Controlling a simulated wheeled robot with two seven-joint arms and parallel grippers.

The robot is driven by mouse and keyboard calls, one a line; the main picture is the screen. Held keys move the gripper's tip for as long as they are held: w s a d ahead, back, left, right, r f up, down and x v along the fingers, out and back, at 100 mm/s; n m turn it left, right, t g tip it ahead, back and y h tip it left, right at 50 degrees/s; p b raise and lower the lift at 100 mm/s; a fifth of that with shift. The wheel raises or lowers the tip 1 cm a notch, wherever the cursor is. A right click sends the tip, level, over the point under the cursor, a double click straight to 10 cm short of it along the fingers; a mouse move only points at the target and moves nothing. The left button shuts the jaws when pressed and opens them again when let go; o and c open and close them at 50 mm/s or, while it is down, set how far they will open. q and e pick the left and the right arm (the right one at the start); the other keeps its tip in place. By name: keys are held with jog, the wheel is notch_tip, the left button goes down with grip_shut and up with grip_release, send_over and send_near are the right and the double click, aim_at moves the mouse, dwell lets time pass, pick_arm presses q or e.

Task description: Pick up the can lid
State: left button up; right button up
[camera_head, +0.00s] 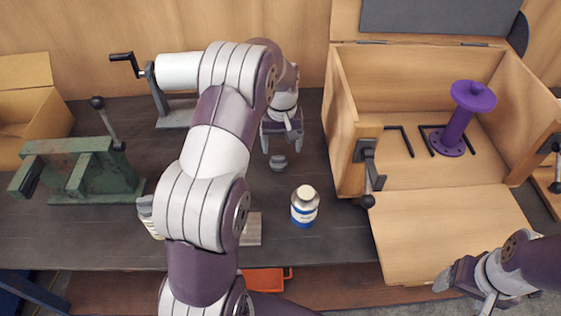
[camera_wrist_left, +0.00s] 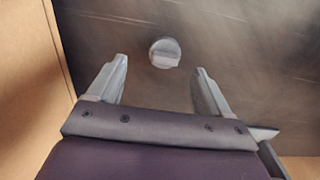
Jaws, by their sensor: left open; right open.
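The can lid (camera_head: 278,162) is a small round grey piece with a raised grip, lying on the dark bench. It also shows in the left wrist view (camera_wrist_left: 165,53), in line with the gap between my fingers and just past their tips. My left gripper (camera_head: 281,143) is open and empty, pointing down close to the lid; the height between them is hard to tell. Its two spread fingers also show in the left wrist view (camera_wrist_left: 161,66). My right gripper (camera_head: 463,293) is open and empty at the lower right, far from the lid.
A white and blue can (camera_head: 304,208) stands in front of the lid. To the right is an open wooden box (camera_head: 345,130) with a purple flanged pipe (camera_head: 458,125) inside. A green vise-like tool (camera_head: 85,170) and a cranked roller (camera_head: 178,72) stand left. My left arm hides part of the bench.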

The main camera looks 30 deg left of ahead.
aim_at(280, 158)
pick_arm(q)
jog(key=f, duration=0.4)
jog(key=f+p, duration=0.1)
jog(key=f, duration=0.1)
jog(key=shift+a+f, duration=0.25)
jog(key=shift+s+a, duration=0.1)
jog(key=shift+s, duration=0.1)
jog(key=shift+c, duration=0.3)
jog(key=c, duration=1)
